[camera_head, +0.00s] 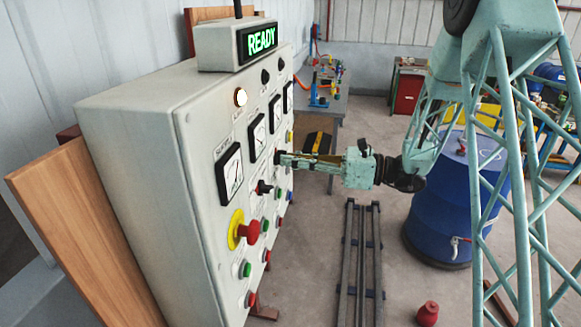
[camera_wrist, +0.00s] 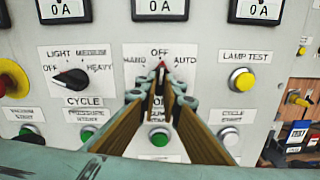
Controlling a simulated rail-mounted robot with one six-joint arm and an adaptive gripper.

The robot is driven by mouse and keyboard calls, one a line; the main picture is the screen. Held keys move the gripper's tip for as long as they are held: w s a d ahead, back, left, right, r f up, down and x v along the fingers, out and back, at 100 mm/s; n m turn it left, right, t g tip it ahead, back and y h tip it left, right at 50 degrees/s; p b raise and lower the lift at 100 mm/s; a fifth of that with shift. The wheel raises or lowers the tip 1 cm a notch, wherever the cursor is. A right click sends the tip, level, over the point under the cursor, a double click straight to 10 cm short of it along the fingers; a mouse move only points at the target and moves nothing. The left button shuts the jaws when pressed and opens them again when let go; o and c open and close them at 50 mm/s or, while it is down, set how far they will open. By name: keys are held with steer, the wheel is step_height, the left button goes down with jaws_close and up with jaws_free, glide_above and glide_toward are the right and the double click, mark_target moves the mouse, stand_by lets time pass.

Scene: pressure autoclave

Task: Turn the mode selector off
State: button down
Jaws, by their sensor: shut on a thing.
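The mode selector (camera_wrist: 161,67) is a small knob with a red pointer tip in the wrist view, on a plate marked HAND, OFF and AUTO. Its tip points up at OFF. My gripper (camera_wrist: 161,90) is shut on this knob, with the fingers on either side of it. The fingers hide most of the knob and the label below it. In the head view my gripper (camera_head: 282,160) reaches in from the right and meets the panel face; the knob itself is hidden there.
The grey control panel (camera_head: 150,120) carries a READY display (camera_head: 262,41). A black CYCLE selector (camera_wrist: 72,79) is left of my gripper. A yellow lamp test button (camera_wrist: 242,79) is to the right. A red emergency button (camera_head: 250,231) sticks out below. A blue drum (camera_head: 440,225) stands to the right.

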steer(key=shift+n+b, duration=0.5)
steer(key=shift+n, duration=0.1)
steer(key=c, duration=2.8)
jaws_free()
steer(key=shift+d, duration=0.1)
steer(key=shift+v, duration=5.95)
